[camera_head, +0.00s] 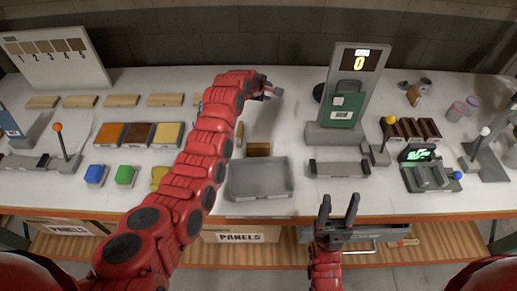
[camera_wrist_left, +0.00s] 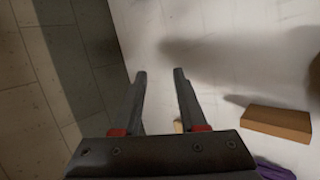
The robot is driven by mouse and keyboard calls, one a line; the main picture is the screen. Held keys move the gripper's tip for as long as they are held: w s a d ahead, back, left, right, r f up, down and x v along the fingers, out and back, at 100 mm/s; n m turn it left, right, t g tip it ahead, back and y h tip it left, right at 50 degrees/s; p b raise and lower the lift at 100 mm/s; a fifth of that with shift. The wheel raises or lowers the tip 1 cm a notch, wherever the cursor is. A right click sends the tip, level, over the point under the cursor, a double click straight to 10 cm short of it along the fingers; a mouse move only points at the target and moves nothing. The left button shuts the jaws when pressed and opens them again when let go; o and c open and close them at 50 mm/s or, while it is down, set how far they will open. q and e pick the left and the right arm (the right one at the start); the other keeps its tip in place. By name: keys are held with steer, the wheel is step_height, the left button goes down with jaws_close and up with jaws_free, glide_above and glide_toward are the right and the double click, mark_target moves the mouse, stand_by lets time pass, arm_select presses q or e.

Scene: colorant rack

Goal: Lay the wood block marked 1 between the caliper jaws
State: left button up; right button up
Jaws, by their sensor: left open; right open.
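Several light wood blocks lie in a row at the back left, under a board numbered from 1. The leftmost block (camera_head: 42,102) lies below the 1, but no mark on it is readable. A grey device with a green display (camera_head: 425,172) at the right may be the caliper; its jaws are not clear. My left gripper (camera_head: 275,93) reaches over the back middle of the table, away from the row. In the left wrist view it (camera_wrist_left: 162,98) is open, with nothing between its fingers. My right gripper (camera_head: 338,205) is open and empty at the front edge.
A grey tray (camera_head: 260,194) stands at the front middle, with a brown block (camera_head: 259,149) behind it. A display stand (camera_head: 330,133) rises behind my right gripper. Coloured panels (camera_head: 138,135) and buttons (camera_head: 95,175) lie left. My left arm hides part of the table.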

arm_select(q)
steer(key=s+r+n+g+y, duration=0.1)
steer(key=s+r+g+y, duration=0.2)
steer(key=s, duration=0.4)
step_height(320, 180, up, 4)
steer(key=n+g+y, duration=0.1)
steer(key=n+g, duration=0.1)
steer(key=g, duration=0.3)
glide_above(259, 144)
steer(key=f, duration=0.9)
steer(key=shift+s+f, duration=0.15)
steer(key=shift+s, duration=0.2)
steer(key=shift+a+f+p, duration=0.1)
steer(key=shift+f+p, duration=0.25)
steer(key=shift+w+f+p, duration=0.1)
steer(key=shift+f+p, duration=0.25)
steer(key=shift+f, duration=0.5)
steer(key=shift+f+p, duration=0.3)
steer(key=shift+p, duration=0.2)
step_height(259, 144, down, 3)
steer(key=shift+r+p, duration=0.15)
steer(key=shift+p, duration=0.7)
steer(key=shift+w+f, duration=0.15)
steer(key=shift+f, duration=0.9)
